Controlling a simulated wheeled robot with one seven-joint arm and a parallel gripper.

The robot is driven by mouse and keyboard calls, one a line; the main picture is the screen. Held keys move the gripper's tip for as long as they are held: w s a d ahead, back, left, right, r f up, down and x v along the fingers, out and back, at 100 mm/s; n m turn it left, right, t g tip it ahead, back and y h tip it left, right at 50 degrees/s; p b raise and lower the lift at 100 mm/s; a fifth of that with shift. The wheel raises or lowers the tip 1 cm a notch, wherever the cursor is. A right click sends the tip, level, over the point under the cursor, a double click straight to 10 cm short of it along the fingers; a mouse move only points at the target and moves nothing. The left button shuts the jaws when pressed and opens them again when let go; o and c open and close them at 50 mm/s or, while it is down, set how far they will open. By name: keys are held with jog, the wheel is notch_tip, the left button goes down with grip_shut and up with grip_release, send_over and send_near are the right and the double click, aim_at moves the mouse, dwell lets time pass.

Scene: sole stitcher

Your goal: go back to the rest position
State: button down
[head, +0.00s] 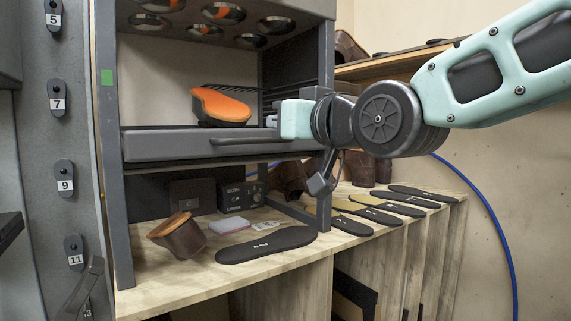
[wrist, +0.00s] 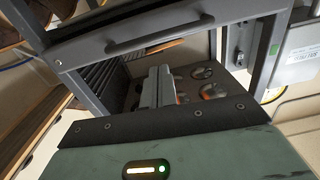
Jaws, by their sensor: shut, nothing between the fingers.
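My gripper (head: 272,121) is at the right side of the dark metal rack, level with its middle shelf. Its fingers point left into the rack. In the wrist view the two grey fingers (wrist: 160,87) are together with nothing between them. A dark form with an orange top (head: 222,106) rests on the middle shelf (head: 170,145), left of the fingers and apart from them. The rest position itself is not marked in either view.
The shelf's front bar handle (head: 255,140) is just below my gripper. Round lamps (head: 223,13) hang under the rack's top. The bench (head: 180,287) below holds a brown cup-like piece (head: 178,238), a black sole (head: 266,245) and more soles. A blue hose (head: 490,215) hangs at right.

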jog(key=s+d+f+g+h, duration=0.25)
jog(key=s+f+g, duration=0.2)
jog(key=f, duration=0.65)
jog(key=s+d+f+g+h, duration=0.25)
jog(key=s+f, duration=0.35)
jog(key=f, duration=0.6)
jog(key=s+d+f+g+h, duration=0.2)
jog(key=s+d+f, duration=0.3)
jog(key=s, duration=0.3)
jog(key=s+d+f+n+g+h, duration=0.1)
jog(key=s+d+f+g+h, duration=0.2)
jog(key=s, duration=0.5)
notch_tip(320, 180, down, 4)
jog(key=d+g, duration=0.1)
jog(key=g, duration=0.1)
jog(key=shift+d+g, duration=0.3)
jog(key=shift+d, duration=0.1)
jog(key=shift+r, duration=0.1)
